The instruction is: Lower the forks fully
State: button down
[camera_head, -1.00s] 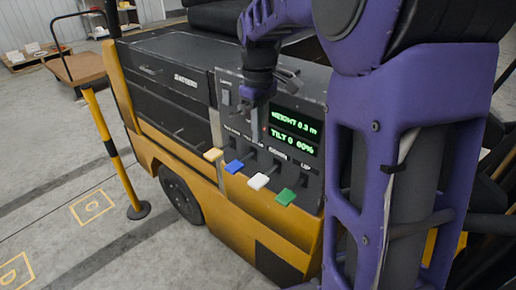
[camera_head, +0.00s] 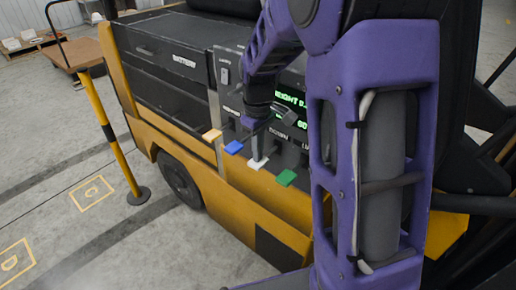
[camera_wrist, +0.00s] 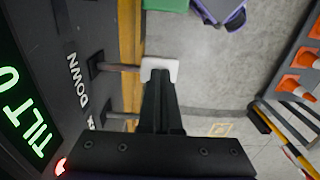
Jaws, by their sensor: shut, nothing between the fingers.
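A row of levers sticks out from the truck's control panel (camera_head: 228,72). Their knobs are orange (camera_head: 212,134), blue (camera_head: 234,147), white (camera_head: 258,164) and green (camera_head: 286,177). My gripper (camera_head: 257,156) is shut and empty, its fingertips at the white knob. In the wrist view my gripper (camera_wrist: 160,80) overlaps the edge of the white knob (camera_wrist: 168,66); I cannot tell whether they touch. The word DOWN stands beside the white lever's slot. The green display (camera_head: 290,98) is partly hidden by my arm. The forks are not in view.
A yellow and black post (camera_head: 118,150) stands left of the truck's yellow side (camera_head: 200,190). A cart (camera_head: 72,54) is behind it. Floor markings C and D lie on open floor at left. The wrist view shows orange cones (camera_wrist: 298,86) on a rack at right.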

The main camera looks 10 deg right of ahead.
aim_at(256, 165)
jog(key=shift+s+a+f+t+h+b, duration=0.1)
jog(key=shift+a+f+t+h+b, duration=0.1)
jog(key=shift+f+b, duration=0.25)
jog(key=shift+s+a+f+t+h+b, duration=0.1)
jog(key=shift+f+h+b, duration=0.1)
jog(key=shift+f+b, duration=0.15)
notch_tip(256, 165, down, 2)
jog(key=shift+f, duration=0.1)
jog(key=shift+s+f, duration=0.15)
jog(key=shift+f, duration=0.05)
jog(key=shift+s+f, duration=0.1)
jog(key=shift+f, duration=0.05)
dwell(0.5)
dwell(1.8)
jog(key=shift+a+r, duration=0.1)
jog(key=shift+r, duration=0.35)
jog(key=s+a+r+p, duration=0.1)
jog(key=a+r+p, duration=0.1)
jog(key=r, duration=0.4)
jog(key=s+a+r+p, duration=0.1)
jog(key=a+r+p, duration=0.1)
jog(key=r, duration=0.4)
jog(key=shift+s+a+r, duration=0.15)
jog(key=shift+s+r, duration=0.2)
jog(key=shift+r, duration=0.05)
